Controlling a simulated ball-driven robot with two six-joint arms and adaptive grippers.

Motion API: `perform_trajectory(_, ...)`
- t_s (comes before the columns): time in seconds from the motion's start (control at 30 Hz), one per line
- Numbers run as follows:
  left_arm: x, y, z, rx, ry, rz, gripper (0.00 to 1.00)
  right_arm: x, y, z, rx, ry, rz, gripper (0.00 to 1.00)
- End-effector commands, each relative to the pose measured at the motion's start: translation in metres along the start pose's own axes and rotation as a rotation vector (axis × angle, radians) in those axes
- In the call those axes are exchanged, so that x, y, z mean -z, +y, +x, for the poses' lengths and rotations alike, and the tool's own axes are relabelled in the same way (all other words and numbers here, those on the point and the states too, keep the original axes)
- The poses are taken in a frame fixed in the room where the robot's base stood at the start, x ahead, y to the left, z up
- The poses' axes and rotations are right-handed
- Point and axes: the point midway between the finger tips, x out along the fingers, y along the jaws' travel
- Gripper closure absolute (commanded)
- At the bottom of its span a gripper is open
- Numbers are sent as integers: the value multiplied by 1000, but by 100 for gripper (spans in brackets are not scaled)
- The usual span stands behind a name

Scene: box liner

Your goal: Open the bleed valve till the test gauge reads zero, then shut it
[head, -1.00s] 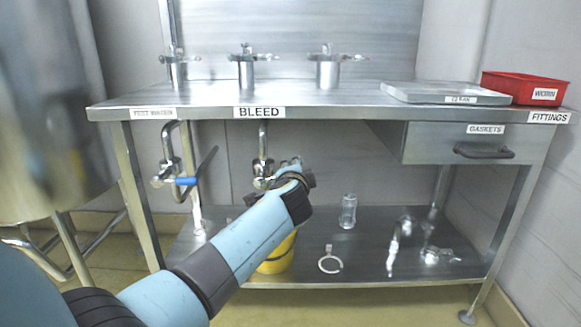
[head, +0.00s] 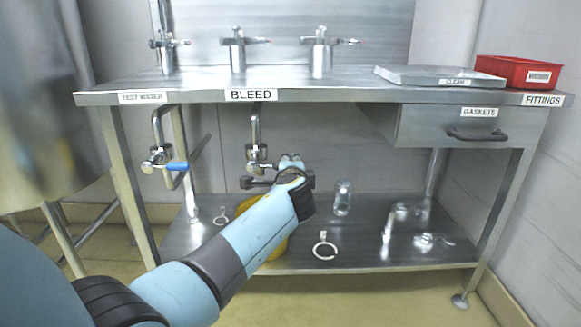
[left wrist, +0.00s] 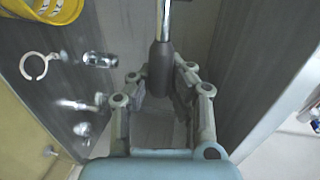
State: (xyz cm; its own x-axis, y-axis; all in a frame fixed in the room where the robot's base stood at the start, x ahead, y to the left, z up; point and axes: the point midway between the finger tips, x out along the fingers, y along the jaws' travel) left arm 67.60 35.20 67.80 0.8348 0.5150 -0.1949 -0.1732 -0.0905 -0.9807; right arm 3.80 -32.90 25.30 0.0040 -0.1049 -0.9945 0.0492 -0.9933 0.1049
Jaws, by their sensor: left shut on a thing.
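The bleed valve (head: 256,153) hangs on a metal pipe under the bench, below the BLEED label (head: 250,95). A dark lever grip (head: 255,183) shows just below it, beside my left gripper (head: 290,168). In the left wrist view, my left gripper (left wrist: 160,88) is shut on this dark grip (left wrist: 160,65), with a bright metal rod running up from it. My arm and gripper hide part of the lever in the head view. I cannot make out a test gauge or its reading. My right gripper is not in view.
A blue-handled valve (head: 162,165) hangs to the left under its own label. A yellow bucket (head: 275,248), a clear jar (head: 342,198) and a ring clamp (head: 324,246) are on the lower shelf (head: 350,255). The gaskets drawer (head: 475,120) is at right.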

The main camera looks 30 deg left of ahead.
Motion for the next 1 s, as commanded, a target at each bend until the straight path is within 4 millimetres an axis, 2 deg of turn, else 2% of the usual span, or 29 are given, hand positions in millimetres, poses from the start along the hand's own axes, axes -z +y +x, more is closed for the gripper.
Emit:
perform_trajectory(0.03,0,9,-3,-15,0,2,100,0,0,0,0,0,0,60)
perform_trajectory(0.13,0,9,-3,-15,0,2,100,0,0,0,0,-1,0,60)
perform_trajectory(0.17,0,9,-3,-15,0,2,86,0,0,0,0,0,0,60)
perform_trajectory(0.4,0,6,-2,-10,0,2,56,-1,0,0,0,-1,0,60)
perform_trajectory(0.63,0,3,-1,-5,0,1,56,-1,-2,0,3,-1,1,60)
perform_trajectory(0.73,0,4,-7,-5,1,1,56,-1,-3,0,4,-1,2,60)
perform_trajectory(1.0,0,4,-52,-7,1,0,56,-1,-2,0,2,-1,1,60)
